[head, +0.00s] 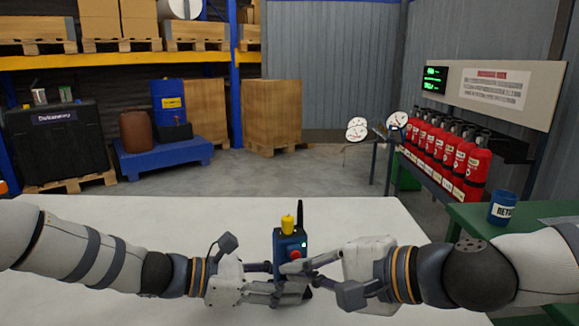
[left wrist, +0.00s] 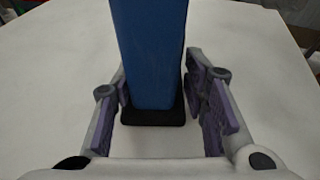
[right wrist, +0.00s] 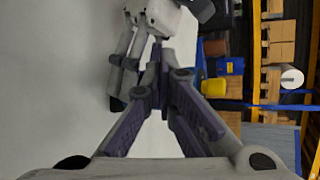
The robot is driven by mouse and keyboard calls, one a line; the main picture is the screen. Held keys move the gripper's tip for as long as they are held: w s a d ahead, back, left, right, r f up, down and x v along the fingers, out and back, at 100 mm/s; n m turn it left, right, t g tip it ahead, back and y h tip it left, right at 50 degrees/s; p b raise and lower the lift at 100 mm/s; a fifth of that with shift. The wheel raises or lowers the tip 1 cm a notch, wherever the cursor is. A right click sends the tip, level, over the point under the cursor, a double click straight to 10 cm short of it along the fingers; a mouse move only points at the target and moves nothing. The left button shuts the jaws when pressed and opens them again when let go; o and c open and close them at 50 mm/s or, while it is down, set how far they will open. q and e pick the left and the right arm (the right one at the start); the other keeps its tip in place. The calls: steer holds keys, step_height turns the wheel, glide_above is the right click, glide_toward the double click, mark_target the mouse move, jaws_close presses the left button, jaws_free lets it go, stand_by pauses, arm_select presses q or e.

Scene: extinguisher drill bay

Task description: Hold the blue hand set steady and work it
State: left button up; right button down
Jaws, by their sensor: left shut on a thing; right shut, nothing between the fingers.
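The blue hand set (head: 290,243) stands upright on the white table, with a black antenna, a yellow knob (head: 287,224) on top, a small green light and a red spot low on its face. In the left wrist view its blue body (left wrist: 150,50) rises from a black foot between my left fingers. My left gripper (head: 283,284) is shut on its lower part. My right gripper (head: 291,268) is shut and empty, its fingertips in front of the hand set's lower face; I cannot tell whether they touch it. In the right wrist view its fingertips (right wrist: 160,72) meet.
The white table (head: 180,212) is otherwise clear. A blue mug (head: 502,208) stands on a green table (head: 470,222) at the right. Several red extinguishers (head: 466,162) line the right wall. Pallets, a blue barrel (head: 168,100) and shelving stand well behind.

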arm_select(q)
steer(key=shift+f, duration=0.15)
steer(key=o, duration=1.2)
steer(key=shift+c, duration=0.2)
arm_select(e)
steer(key=s, duration=0.2)
steer(key=s+d, duration=0.1)
steer(key=s, duration=0.2)
steer(key=shift+s+d, duration=0.35)
